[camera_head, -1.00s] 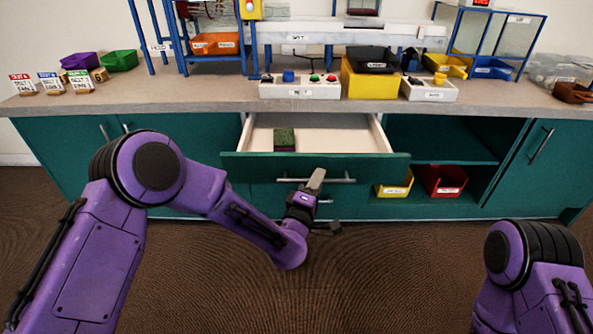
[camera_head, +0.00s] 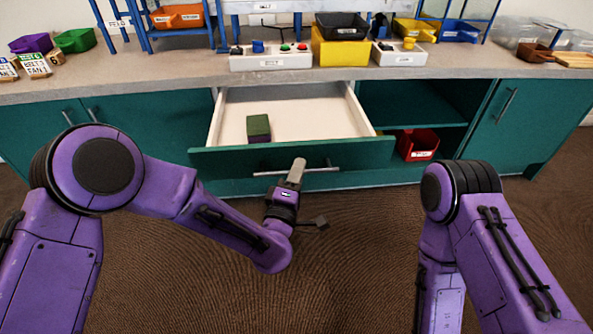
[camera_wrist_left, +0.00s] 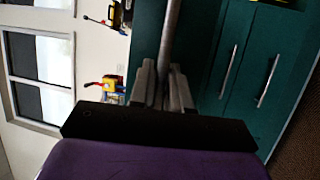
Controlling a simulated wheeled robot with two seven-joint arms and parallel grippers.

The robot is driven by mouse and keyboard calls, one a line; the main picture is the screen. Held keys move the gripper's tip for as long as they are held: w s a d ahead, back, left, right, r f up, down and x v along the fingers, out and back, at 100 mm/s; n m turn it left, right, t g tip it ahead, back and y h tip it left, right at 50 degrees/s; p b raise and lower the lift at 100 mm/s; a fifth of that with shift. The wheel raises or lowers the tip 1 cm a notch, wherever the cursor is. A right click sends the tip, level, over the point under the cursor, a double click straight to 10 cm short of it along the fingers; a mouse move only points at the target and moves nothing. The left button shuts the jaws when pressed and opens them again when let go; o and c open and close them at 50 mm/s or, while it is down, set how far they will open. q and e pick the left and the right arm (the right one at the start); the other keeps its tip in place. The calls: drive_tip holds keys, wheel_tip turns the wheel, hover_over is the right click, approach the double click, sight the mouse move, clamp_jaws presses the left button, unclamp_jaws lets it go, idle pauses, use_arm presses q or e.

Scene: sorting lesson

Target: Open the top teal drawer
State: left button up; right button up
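The top teal drawer (camera_head: 230,160) stands well open below the worktop, with its pale inside showing. A small block with a green top and purple side (camera_head: 258,127) sits in it at the left. The metal bar handle (camera_head: 322,170) runs across the drawer front. My left gripper (camera_head: 297,168) is at the handle. In the left wrist view, the handle bar (camera_wrist_left: 172,25) runs between the two fingers of my left gripper (camera_wrist_left: 163,85), which are shut on it. My right arm shows at the lower right; its gripper is out of view.
The worktop (camera_head: 150,80) holds a yellow box (camera_head: 338,52), button panels (camera_head: 270,62) and several bins. An open shelf beside the drawer holds a red bin (camera_head: 418,145). Closed cabinet doors (camera_head: 500,120) stand at the right. The brown floor ahead is clear.

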use_arm(q)
drive_tip(key=shift+o, duration=0.3)
drive_tip(key=v, duration=1)
drive_tip(key=shift+s+f, duration=0.15)
drive_tip(key=shift+s, duration=0.1)
